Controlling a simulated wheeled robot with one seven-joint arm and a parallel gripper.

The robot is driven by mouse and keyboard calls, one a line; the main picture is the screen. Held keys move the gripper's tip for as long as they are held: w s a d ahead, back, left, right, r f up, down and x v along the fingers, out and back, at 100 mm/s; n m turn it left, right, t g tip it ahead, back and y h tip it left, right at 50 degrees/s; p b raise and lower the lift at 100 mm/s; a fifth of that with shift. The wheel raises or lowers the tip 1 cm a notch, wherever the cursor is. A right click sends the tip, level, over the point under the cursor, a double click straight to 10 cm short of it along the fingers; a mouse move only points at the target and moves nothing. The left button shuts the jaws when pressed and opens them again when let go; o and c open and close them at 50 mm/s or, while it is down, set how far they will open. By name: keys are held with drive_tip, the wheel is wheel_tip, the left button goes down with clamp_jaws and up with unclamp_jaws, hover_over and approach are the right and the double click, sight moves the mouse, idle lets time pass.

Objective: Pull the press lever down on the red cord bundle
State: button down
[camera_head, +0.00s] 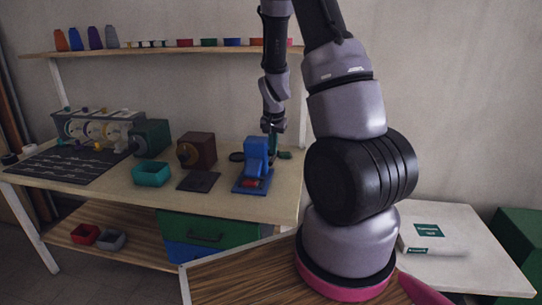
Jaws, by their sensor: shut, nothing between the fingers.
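The blue press (257,152) stands on its blue base at the right part of the workbench. The red cord bundle (250,183) lies low at the front of the press, on the base. My gripper (272,129) points down just above and behind the right side of the press, with its fingers shut and empty. A dark green upright part (273,143) shows right below the fingertips; I cannot tell whether it is the lever, or whether the fingers touch it. The back of the press is hidden.
On the workbench (225,203), a teal bin (151,173), a brown box machine (197,150) and a dark plate (198,181) stand left of the press. A shelf (150,50) with cones and small bins runs above. A white side table (470,262) is at right.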

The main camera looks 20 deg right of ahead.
drive_tip(key=s+a+r, duration=0.3)
drive_tip(key=s, duration=0.3)
drive_tip(key=shift+a, duration=0.25)
drive_tip(key=s+a+r+n+t+y, duration=0.1)
drive_tip(key=s+a+r, duration=0.1)
drive_tip(key=s+r, duration=0.3)
drive_tip(key=s+a+r+n+t+y, duration=0.1)
drive_tip(key=s+r, duration=0.5)
drive_tip(key=r, duration=0.8)
drive_tip(key=s+a+r+n+t+y, duration=0.1)
drive_tip(key=s+a+r, duration=0.3)
drive_tip(key=r, duration=0.5)
drive_tip(key=shift+s+a+r+n+t, duration=0.35)
drive_tip(key=shift+s+n+t, duration=0.35)
drive_tip(key=shift+s+n, duration=0.3)
